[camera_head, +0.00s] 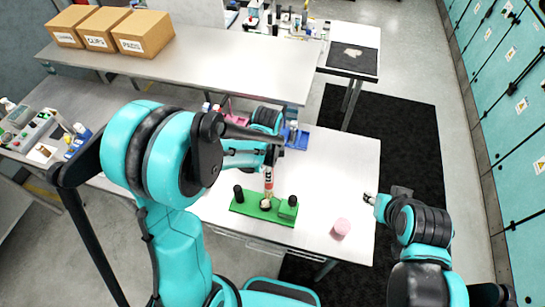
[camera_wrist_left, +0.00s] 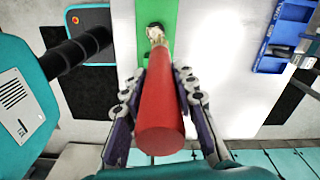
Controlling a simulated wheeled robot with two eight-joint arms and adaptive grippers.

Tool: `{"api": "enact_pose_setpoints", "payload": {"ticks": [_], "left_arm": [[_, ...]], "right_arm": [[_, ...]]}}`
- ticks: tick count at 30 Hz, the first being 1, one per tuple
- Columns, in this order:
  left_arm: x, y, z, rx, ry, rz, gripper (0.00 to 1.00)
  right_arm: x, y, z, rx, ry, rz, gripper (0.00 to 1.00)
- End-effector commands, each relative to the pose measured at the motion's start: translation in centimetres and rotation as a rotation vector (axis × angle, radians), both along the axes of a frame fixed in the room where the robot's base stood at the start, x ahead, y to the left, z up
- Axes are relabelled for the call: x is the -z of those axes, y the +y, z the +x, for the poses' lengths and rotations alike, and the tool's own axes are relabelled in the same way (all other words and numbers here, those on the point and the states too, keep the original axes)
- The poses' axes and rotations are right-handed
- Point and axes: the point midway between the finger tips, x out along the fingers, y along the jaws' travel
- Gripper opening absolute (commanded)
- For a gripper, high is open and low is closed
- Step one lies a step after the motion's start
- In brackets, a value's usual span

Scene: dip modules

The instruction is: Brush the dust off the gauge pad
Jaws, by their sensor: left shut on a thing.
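My left gripper (camera_head: 268,166) is shut on a brush with a red handle (camera_wrist_left: 163,105) and pale bristles (camera_wrist_left: 156,36). The brush (camera_head: 268,182) hangs nearly upright, bristles down, over the green fixture (camera_head: 250,208) on the white table. The bristle end is at the middle of the fixture, between two black posts; I cannot tell whether it touches. The gauge pad is not clearly distinguishable from the pale bristle end, and I cannot make out dust. The green base also shows in the left wrist view (camera_wrist_left: 142,62). My right gripper (camera_head: 370,199) is beside the table's right edge, its jaws too small to read.
A pink cylinder (camera_head: 341,228) stands on the table (camera_head: 340,165) right of the fixture. A blue bin (camera_head: 299,139) is behind the brush. Cardboard boxes (camera_head: 143,34) sit on the back bench. The table's right part is mostly clear.

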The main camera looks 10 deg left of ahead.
Motion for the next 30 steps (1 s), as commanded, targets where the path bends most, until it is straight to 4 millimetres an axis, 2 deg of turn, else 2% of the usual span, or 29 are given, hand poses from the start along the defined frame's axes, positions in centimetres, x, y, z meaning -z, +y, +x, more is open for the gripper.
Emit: {"api": "enact_pose_setpoints", "payload": {"ticks": [8, 21, 30], "left_arm": [[1.3, 0.0, 0.0, 0.000, 0.000, 0.000, 0.00], [5.1, 0.0, 0.0, 0.000, 0.000, 0.000, 0.00], [5.5, 0.0, 0.0, 0.000, 0.000, 0.000, 0.00]], "right_arm": [[1.0, 0.0, 0.0, 0.000, 0.001, 0.000, 0.40], [3.5, 0.0, 0.0, 0.000, 0.000, 0.000, 0.40], [3.7, 0.0, 0.0, 0.000, 0.000, 0.000, 0.40]]}}
